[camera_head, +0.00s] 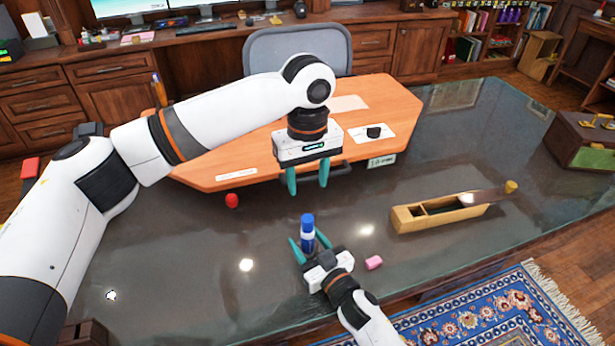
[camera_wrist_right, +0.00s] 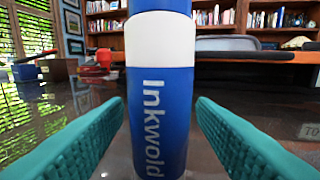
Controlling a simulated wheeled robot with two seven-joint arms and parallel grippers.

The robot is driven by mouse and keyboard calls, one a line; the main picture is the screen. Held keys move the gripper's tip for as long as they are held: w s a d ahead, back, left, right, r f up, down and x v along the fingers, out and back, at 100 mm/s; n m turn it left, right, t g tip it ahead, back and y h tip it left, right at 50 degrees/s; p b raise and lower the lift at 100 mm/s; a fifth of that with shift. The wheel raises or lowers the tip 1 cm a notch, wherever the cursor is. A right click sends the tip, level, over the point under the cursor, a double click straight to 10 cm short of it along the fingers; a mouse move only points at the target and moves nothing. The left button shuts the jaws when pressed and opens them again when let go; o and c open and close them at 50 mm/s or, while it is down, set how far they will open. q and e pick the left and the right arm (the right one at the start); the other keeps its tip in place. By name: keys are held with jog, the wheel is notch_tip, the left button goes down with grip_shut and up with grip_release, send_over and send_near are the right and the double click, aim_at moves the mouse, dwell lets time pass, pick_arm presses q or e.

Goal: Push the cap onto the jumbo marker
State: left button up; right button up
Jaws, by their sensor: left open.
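The jumbo marker (camera_head: 307,239) stands upright on the dark glossy table, with a blue body, a white band and a blue top part that looks like the cap (camera_head: 307,220). In the right wrist view the marker body (camera_wrist_right: 158,110) bears the word "Inkwold", and the blue cap (camera_wrist_right: 158,4) is cut off by the top edge. My left gripper (camera_head: 308,190) is open and empty, pointing down, above and behind the marker. My right gripper (camera_head: 308,247) is open, its teal fingers on either side of the marker, with gaps showing on both sides.
A small red object (camera_head: 232,200) sits to the left. An orange wooden desk piece (camera_head: 385,100) stands behind.

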jog(key=v, duration=1.2)
jog(key=shift+s, duration=0.1)
dwell(0.4)
